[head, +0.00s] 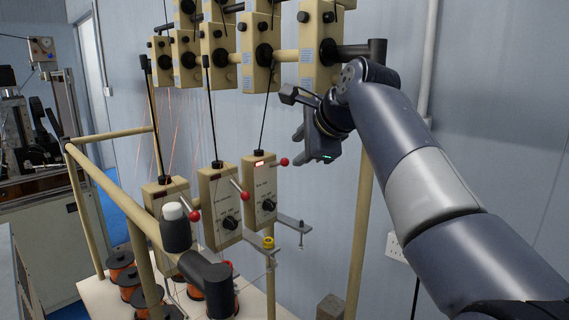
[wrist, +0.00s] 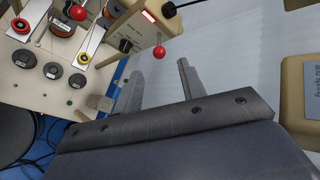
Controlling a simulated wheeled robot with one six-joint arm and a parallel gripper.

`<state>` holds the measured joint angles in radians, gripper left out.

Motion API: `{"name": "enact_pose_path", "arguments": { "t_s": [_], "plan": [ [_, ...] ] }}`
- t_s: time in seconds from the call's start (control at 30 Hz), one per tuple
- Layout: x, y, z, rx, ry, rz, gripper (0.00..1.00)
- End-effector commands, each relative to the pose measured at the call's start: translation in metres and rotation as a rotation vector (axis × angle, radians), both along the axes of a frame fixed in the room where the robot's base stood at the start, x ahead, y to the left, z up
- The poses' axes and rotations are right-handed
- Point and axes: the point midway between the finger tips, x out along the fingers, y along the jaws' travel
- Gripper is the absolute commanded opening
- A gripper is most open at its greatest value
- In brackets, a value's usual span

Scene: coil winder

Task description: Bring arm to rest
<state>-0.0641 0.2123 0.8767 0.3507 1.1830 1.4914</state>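My gripper (head: 303,140) is at the end of my raised, bent arm in the head view. It hangs beside the upper row of beige tensioner boxes and above the right lower box. In the wrist view my gripper (wrist: 158,75) shows its two grey fingers spread apart. Nothing is between them except the pale wall behind. My arm (head: 430,195) comes in from the lower right and crosses in front of the wall.
Upper tensioner boxes (head: 318,50) hang on a beige rail near my gripper. Lower boxes (head: 259,195) with red-knobbed levers stand below. A beige post (head: 360,245) rises behind my arm. Copper spools (head: 120,262) sit on a board at lower left. Wall space at right is clear.

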Motion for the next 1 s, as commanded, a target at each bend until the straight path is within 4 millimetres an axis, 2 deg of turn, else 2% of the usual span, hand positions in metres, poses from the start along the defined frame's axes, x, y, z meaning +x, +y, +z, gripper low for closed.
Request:
{"name": "enact_pose_path", "arguments": {
  "t_s": [0.3, 0.5, 1.0],
  "plan": [
    [0.043, 0.023, -0.035, 0.0, 0.005, 0.003, 0.39],
    [0.06, 0.031, -0.05, 0.0, 0.003, 0.001, 0.39],
    [0.062, 0.032, -0.053, 0.008, -0.006, 0.0, 0.39]
  ]
}}
